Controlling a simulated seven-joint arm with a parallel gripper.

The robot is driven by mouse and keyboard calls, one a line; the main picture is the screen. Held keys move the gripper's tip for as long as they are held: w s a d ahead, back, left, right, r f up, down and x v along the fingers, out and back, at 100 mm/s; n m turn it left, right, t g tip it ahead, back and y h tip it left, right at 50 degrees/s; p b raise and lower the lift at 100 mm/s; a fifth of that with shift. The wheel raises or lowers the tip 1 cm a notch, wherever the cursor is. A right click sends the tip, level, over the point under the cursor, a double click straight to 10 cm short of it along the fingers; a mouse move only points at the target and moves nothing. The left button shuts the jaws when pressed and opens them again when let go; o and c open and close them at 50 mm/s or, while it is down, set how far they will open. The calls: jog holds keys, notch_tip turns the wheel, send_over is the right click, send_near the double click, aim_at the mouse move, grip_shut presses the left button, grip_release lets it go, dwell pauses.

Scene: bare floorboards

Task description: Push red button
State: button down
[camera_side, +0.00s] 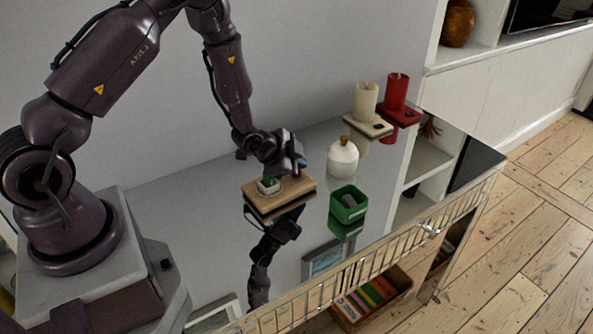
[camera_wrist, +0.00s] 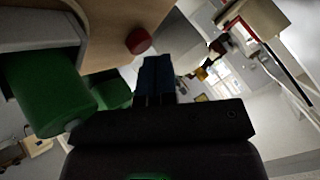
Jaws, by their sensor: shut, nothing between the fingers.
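A wooden board (camera_side: 303,186) lies on the glossy grey tabletop, with a green button-like piece on a pale base (camera_side: 268,184) at its left end. In the wrist view, a small round red button (camera_wrist: 138,41) stands out from the tan board (camera_wrist: 100,18). The green cylinder (camera_wrist: 45,92) is large and close at the left. My gripper (camera_wrist: 157,68) is shut and empty, with its dark blue fingertips just below the red button in that picture; a gap shows between them. In the side view my gripper (camera_side: 300,168) is low over the board, and the red button is hidden.
A green open box (camera_side: 348,204) with grey contents stands right of the board. A white lidded pot (camera_side: 342,160) stands behind it. A cream candle (camera_side: 365,100) and a red candle (camera_side: 397,92) stand farther back. A metal rail (camera_side: 380,262) runs along the table's front edge.

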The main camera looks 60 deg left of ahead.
dwell(0.3)
jog(key=shift+f, duration=0.45)
jog(key=shift+r, duration=0.45)
jog(key=shift+r, duration=3.05)
